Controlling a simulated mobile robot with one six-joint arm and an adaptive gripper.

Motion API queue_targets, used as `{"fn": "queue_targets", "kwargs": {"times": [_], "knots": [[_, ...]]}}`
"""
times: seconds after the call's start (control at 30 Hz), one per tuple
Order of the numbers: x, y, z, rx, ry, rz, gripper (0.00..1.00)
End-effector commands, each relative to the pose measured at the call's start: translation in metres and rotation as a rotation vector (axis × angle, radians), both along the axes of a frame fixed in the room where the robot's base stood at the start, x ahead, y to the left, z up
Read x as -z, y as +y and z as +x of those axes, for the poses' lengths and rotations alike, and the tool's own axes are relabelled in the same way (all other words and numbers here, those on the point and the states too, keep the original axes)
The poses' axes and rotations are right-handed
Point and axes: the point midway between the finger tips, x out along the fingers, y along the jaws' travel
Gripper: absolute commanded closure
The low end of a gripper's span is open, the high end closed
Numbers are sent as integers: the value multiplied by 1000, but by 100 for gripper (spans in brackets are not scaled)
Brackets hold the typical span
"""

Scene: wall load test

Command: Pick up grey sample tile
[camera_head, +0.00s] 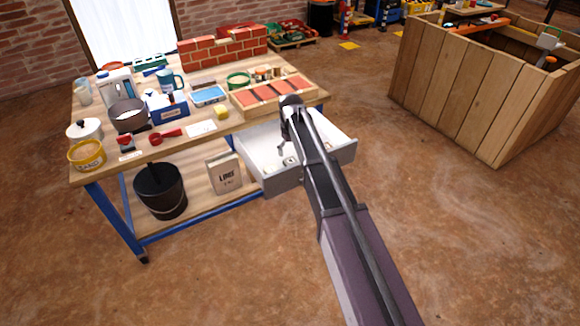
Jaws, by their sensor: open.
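My arm reaches from the bottom up to the workbench's right end and bends down over an open white drawer (336,130). My gripper (284,146) is small in view and partly hidden by my own arm. It is open, above the drawer's left part. Small pale and grey items (290,161) lie on the drawer floor just below it. I cannot tell whether one of them is the grey sample tile. A flat greyish piece (203,83) lies on the workbench (225,128) near the brick wall sample. My arm hides part of the drawer.
A tray of red tiles (272,93) lies at the bench edge behind my wrist. A small brick wall (223,46), a blue box (168,106) and pots crowd the bench. A black bucket (160,190) stands below. A wooden crate (455,85) is right; floor between is clear.

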Motion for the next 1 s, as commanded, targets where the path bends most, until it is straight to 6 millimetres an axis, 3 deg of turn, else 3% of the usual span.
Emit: {"fn": "queue_targets", "kwargs": {"times": [0.47,1.0], "knots": [[3,0,0,0,0,0,0],[41,0,0,0,0,0,0]]}}
